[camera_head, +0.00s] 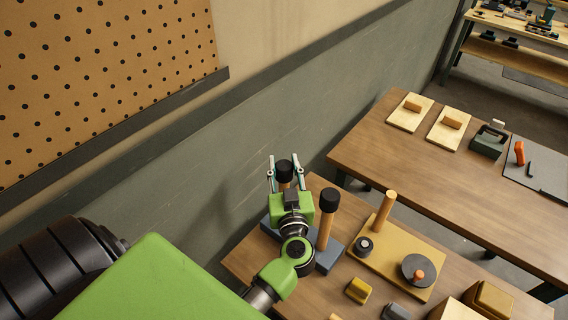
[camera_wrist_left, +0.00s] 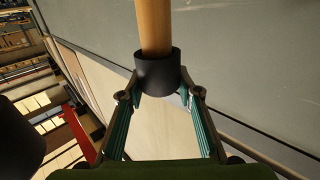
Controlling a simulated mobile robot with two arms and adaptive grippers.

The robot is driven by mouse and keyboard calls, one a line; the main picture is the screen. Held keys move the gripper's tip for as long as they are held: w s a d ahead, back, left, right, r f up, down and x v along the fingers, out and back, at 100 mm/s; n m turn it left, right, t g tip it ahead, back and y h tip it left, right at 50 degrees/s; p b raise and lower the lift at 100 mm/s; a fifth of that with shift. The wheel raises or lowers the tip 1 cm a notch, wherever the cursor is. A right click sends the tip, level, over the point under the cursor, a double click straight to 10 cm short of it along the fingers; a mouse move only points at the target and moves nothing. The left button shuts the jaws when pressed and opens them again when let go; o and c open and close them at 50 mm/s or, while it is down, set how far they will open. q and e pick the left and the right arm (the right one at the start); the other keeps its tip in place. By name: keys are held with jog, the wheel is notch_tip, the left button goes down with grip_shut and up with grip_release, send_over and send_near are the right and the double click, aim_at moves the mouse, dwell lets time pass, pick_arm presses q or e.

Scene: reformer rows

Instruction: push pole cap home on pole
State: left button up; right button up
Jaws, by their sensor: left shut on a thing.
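My left gripper (camera_head: 285,168) is shut on a black pole cap (camera_head: 285,171), with one finger on each side. In the left wrist view the fingertips (camera_wrist_left: 158,88) hold the same cap (camera_wrist_left: 157,71), and a wooden pole (camera_wrist_left: 155,25) runs into its open end. How deep the pole sits inside is hidden. In the head view only a short piece of this pole (camera_head: 284,186) shows below the cap; my gripper hides the rest. A second wooden pole (camera_head: 325,231) with a black cap (camera_head: 329,199) stands upright beside it on a blue-grey base (camera_head: 329,258).
A yellow board (camera_head: 394,264) with a wooden peg (camera_head: 384,212), a dark knob (camera_head: 364,246) and a dark disc (camera_head: 420,269) lies to the right. Small blocks lie in front. The wall (camera_head: 240,175) is close behind. Another table (camera_head: 440,170) stands farther right.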

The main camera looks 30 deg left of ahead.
aim_at(285, 174)
pick_arm(q)
jog(key=shift+f, duration=0.25)
jog(key=o, duration=1.1)
jog(key=shift+o, duration=0.2)
jog(key=v, duration=0.7)
jog(key=shift+s+d, duration=0.2)
jog(key=shift+f, duration=0.1)
